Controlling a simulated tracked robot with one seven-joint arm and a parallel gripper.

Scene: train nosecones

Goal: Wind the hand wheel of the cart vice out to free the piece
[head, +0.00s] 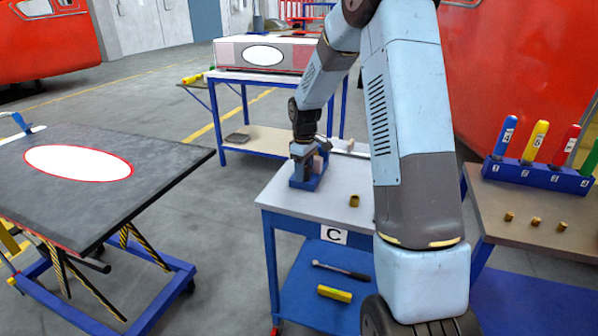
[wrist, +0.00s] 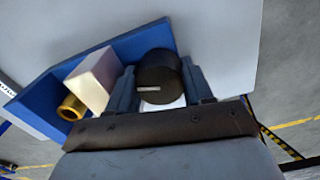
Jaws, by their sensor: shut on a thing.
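The cart vice (head: 306,184) is blue and stands on the light top of the cart marked C (head: 285,205). In the wrist view the vice (wrist: 143,43) shows a blue body, a pale block (wrist: 92,78) and a brass-coloured piece (wrist: 71,108) beside that block. The black round hand wheel (wrist: 157,77) lies between the two fingers of my gripper (wrist: 160,82), which is shut on it. In the head view my gripper (head: 303,150) is over the vice and hides the wheel. Whether the block presses on the piece is unclear.
A loose brass piece (head: 354,201) stands on the cart top. A ratchet tool (head: 340,270) and a yellow object (head: 334,293) lie on its lower shelf. A dark table (head: 90,200) with a white oval is left; a bench with coloured-handled tools (head: 540,178) is right.

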